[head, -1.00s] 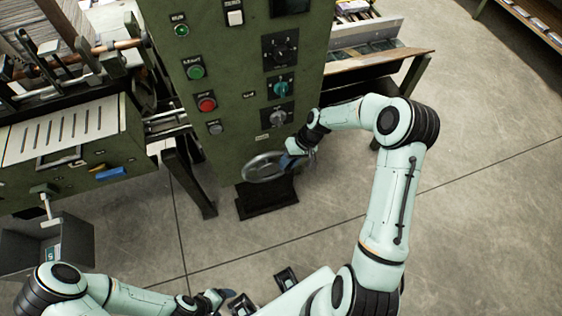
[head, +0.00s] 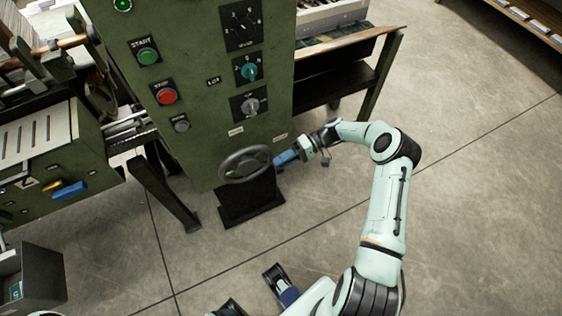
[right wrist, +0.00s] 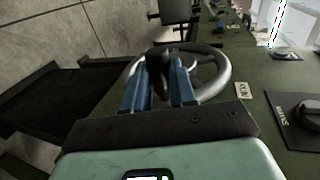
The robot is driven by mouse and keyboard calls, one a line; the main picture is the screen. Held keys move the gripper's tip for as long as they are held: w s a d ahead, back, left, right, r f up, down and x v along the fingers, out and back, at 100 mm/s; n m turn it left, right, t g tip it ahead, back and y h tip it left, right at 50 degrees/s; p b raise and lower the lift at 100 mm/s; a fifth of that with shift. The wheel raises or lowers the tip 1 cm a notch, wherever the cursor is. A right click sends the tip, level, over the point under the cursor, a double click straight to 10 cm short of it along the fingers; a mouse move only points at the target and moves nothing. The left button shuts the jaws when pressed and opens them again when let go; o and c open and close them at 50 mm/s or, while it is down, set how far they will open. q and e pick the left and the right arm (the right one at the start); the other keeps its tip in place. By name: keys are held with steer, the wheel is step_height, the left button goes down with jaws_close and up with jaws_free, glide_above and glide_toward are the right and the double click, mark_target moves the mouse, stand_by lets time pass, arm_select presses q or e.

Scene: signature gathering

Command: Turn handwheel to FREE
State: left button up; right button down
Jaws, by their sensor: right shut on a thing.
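The handwheel (head: 246,164) is a dark, spoked wheel low on the front of the green machine. It also shows in the right wrist view (right wrist: 217,88), just beyond my fingers. My right gripper (head: 283,159) is at the right side of the wheel. In the right wrist view, the blue fingers of my right gripper (right wrist: 159,82) are closed on the wheel's dark handle (right wrist: 160,70), which stands between them. Small pale labels are on the panel above the wheel (head: 235,131) and to its upper right (head: 280,137); their text is too small to read.
The green machine panel (head: 205,100) carries a green button (head: 148,56), a red button (head: 167,96) and several dials above the wheel. A black pedestal foot (head: 250,207) stands below it. A side table (head: 350,60) is behind my right arm. Floor to the right is clear.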

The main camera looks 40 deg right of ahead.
steer(key=shift+s+f+b, duration=0.1)
steer(key=shift+f+b, duration=0.35)
steer(key=shift+f, duration=0.25)
steer(key=c, duration=0.9)
jaws_free()
steer(key=shift+r, duration=0.1)
steer(key=b+v, duration=0.1)
steer(key=v, duration=1.2)
steer(key=shift+d+r, duration=0.15)
steer(key=shift+d, duration=0.05)
